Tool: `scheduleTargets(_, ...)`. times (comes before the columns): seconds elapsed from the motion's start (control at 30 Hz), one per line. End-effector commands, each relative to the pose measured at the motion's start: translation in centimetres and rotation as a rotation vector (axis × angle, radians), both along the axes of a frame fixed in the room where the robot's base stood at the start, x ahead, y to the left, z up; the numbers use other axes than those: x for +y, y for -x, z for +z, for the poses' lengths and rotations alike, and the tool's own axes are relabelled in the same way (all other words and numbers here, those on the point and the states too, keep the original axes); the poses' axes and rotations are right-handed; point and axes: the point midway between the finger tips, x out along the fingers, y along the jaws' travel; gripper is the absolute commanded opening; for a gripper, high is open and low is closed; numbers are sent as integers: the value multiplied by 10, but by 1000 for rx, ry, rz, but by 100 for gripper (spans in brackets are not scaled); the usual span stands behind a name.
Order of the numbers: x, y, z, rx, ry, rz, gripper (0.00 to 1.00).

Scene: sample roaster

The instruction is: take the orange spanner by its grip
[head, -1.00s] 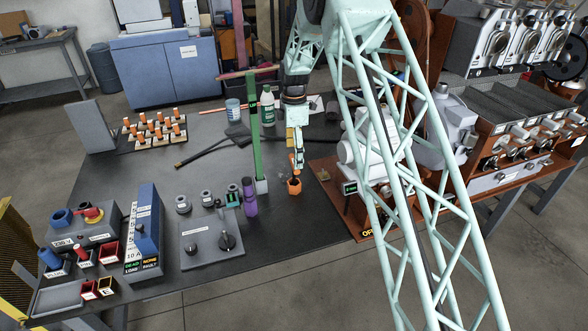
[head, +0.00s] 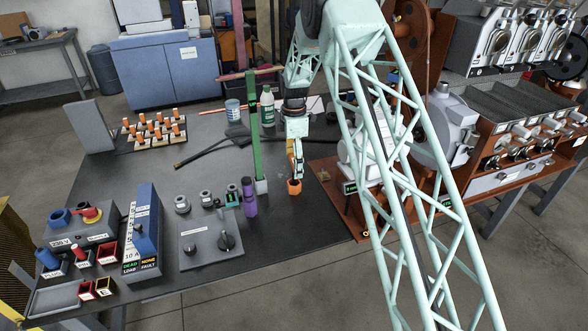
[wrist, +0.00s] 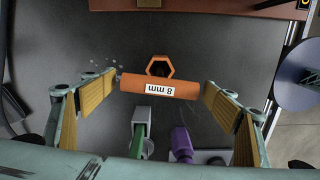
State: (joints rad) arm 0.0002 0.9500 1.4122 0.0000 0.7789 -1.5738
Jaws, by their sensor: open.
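The orange spanner (wrist: 160,85) is in the wrist view, with a thick grip labelled "8 mm" and a hexagonal ring beyond it. In the head view its orange hexagonal part (head: 294,187) shows just below my gripper (head: 296,165), which hides most of the rest. In the wrist view my gripper (wrist: 160,105) is open, with one yellow-padded finger on each side of the grip. Gaps show between the grip and both pads, smaller on the left. I cannot tell whether the fingertips are level with the grip.
A green post (head: 254,130) with a crossbar stands close to the left of my gripper. A purple cylinder (head: 249,197) stands near the post's foot. A brown board with machines (head: 350,215) is to the right. The dark table (head: 200,165) is partly bare.

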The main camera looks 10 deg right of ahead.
Motion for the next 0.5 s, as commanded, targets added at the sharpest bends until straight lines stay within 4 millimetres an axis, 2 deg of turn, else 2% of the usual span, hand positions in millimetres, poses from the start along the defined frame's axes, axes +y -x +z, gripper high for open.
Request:
scheduleTargets(0.3,0,0,0,0,0,0,80)
scheduleTargets(0.5,0,0,0,0,0,0,61)
